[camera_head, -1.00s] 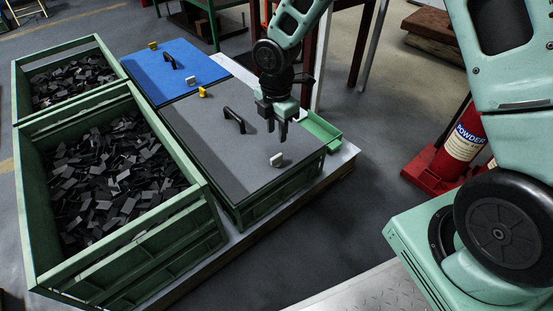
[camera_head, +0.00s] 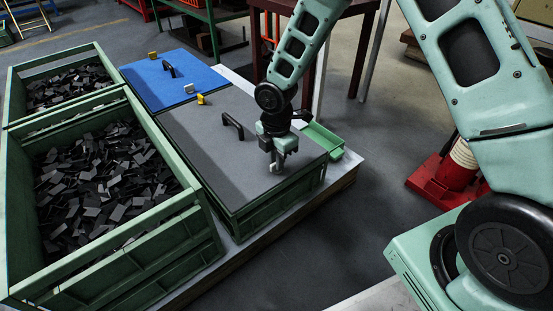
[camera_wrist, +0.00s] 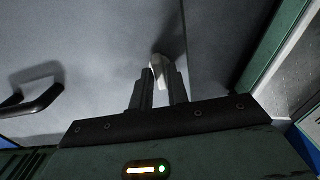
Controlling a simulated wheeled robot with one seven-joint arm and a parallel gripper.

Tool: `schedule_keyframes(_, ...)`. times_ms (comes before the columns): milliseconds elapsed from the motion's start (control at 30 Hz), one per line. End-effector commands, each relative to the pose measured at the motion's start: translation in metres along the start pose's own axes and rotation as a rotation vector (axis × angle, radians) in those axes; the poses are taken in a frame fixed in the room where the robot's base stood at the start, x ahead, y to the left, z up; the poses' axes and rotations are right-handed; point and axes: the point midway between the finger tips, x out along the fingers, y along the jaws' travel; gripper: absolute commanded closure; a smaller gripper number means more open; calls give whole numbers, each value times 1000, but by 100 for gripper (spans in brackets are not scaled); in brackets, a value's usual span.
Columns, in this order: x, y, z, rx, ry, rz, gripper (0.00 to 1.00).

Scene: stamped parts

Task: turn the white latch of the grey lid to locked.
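The grey lid (camera_head: 200,132) covers a green crate and has a black handle (camera_head: 233,126). Its white latch shows in the wrist view (camera_wrist: 160,68) between my fingertips, near the lid's edge. In the head view the latch is mostly hidden by my gripper (camera_head: 276,167), which points down at the lid's near right part. In the wrist view my gripper (camera_wrist: 161,72) has one finger on each side of the latch. The gap is narrow, and I cannot tell whether the fingers press on the latch. The latch's exact angle is partly hidden.
A yellow block (camera_head: 201,99) sits at the grey lid's far edge. A blue lid (camera_head: 172,80) lies behind. Open green crates of dark parts (camera_head: 105,185) stand to the left. A small green tray (camera_head: 323,139) is right of the lid, and a red extinguisher (camera_head: 457,165) stands farther right.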

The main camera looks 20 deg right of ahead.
Motion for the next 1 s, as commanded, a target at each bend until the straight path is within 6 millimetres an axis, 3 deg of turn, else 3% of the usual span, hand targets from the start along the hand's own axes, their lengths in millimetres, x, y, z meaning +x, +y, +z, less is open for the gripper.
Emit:
schedule_keyframes(467, -2, 0, 0, 42, 0, -2, 100)
schedule_keyframes(1000, -5, -1, 0, 460, -1, -2, 100)
